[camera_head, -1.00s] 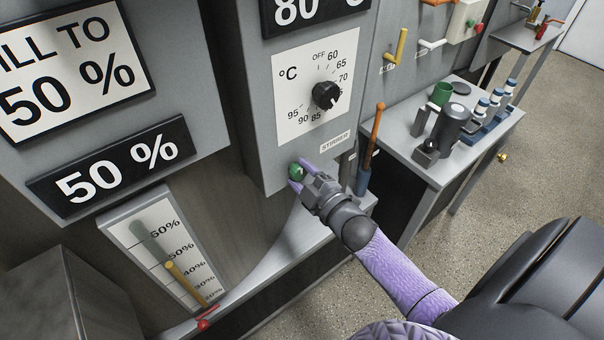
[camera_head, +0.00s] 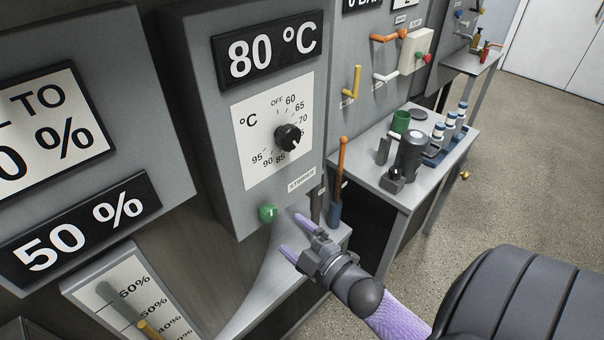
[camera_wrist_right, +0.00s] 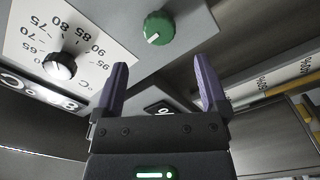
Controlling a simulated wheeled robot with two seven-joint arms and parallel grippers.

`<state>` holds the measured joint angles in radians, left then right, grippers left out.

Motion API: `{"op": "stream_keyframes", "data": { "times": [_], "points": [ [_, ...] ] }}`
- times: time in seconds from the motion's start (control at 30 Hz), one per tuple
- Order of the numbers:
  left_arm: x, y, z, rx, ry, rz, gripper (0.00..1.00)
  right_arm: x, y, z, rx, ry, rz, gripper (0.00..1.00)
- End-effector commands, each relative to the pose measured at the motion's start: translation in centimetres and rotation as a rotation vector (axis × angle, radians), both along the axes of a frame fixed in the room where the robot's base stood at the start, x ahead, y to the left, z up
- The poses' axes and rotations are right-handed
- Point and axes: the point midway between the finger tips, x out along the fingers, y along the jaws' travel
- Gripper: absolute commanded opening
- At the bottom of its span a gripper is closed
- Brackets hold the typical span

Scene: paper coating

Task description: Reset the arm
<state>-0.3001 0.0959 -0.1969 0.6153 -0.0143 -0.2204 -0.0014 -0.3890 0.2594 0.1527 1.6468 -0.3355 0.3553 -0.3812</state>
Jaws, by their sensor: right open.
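My right gripper (camera_head: 291,235) is open and empty, with its two purple fingers apart. It is in front of the grey control box, to the right of and a little below the green stirrer knob (camera_head: 267,213), and apart from it. In the right wrist view the open fingers (camera_wrist_right: 164,88) frame bare space, with the green knob (camera_wrist_right: 159,28) beyond them. The black temperature dial (camera_head: 288,138) is above, on a white scale; its display (camera_head: 268,48) reads 80 °C. My left gripper is not in view.
A side table (camera_head: 432,182) at the right holds a dark pump-like device (camera_head: 410,152), a green cup (camera_head: 401,121) and several small bottles. An orange-handled tool (camera_head: 341,165) stands close behind my right gripper. Open floor lies at the right.

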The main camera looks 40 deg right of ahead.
Motion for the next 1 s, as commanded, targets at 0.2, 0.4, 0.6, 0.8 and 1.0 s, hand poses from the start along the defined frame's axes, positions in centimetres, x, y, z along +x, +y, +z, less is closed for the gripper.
{"op": "stream_keyframes", "data": {
  "times": [0.2, 0.4, 0.6, 0.8, 1.0],
  "points": [
    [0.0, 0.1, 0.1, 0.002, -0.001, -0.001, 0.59, -2.9, -0.2, 0.0, 0.0, 0.001, -0.001, 0.93],
    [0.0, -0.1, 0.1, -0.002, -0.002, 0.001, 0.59, -3.0, -0.2, 0.0, -0.001, -0.001, 0.0, 0.93],
    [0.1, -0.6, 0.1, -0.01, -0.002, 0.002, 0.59, -3.0, -0.2, 0.0, 0.0, 0.0, 0.0, 0.93],
    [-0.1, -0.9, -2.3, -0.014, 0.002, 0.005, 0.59, -4.5, -0.1, -9.8, 0.152, 0.235, -0.082, 0.93],
    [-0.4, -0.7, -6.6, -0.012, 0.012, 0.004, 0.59, -13.6, 3.0, -29.2, 0.436, 0.812, -0.307, 0.93]
  ]
}}
